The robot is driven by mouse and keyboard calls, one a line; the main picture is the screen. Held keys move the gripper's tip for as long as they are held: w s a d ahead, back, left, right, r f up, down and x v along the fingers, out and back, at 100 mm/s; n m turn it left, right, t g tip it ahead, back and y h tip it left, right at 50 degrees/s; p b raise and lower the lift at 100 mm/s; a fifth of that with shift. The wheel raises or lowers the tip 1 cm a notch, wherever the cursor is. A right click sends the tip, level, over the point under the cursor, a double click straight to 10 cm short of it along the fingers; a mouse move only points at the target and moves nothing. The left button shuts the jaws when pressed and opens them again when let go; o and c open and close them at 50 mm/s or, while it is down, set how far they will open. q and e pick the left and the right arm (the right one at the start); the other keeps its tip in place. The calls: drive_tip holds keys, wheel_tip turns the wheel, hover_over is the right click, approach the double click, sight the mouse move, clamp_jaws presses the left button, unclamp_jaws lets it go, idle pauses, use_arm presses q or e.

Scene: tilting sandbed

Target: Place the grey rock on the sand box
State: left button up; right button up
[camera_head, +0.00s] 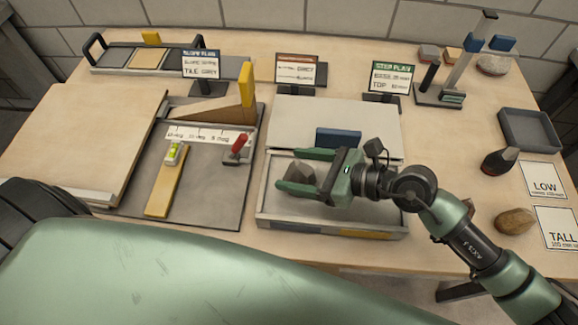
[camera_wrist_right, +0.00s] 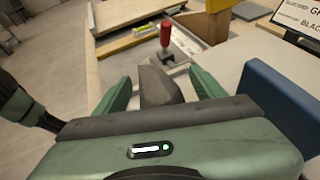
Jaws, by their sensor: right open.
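The sand box (camera_head: 262,208) is a shallow light-rimmed tray at the middle of the table, with blue and yellow strips on its front edge. The grey rock (camera_head: 300,179) appears inside the left part of this tray. My right gripper (camera_head: 292,169) reaches in from the right, open, with one green finger on each side of the rock. In the right wrist view the dark grey rock (camera_wrist_right: 158,86) stands between the spread fingers, with gaps visible beside it. Its underside is hidden, so I cannot tell fully what it rests on. My left gripper is not in view.
A blue block (camera_head: 338,138) stands at the box's back edge, close to the gripper. A board with a red-handled clamp (camera_head: 238,148) and a yellow level bar (camera_head: 165,190) lies left. Other rocks (camera_head: 515,221) and LOW and TALL cards (camera_head: 545,179) lie right.

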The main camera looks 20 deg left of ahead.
sight(312, 173)
drive_tip(key=b+v, duration=0.1)
drive_tip(key=v, duration=0.7)
drive_tip(key=shift+d+b, duration=0.3)
drive_tip(key=shift+b, duration=0.05)
drive_tip(key=shift+d+r, duration=0.35)
drive_tip(key=shift+d, duration=0.2)
drive_tip(key=shift+s, duration=0.1)
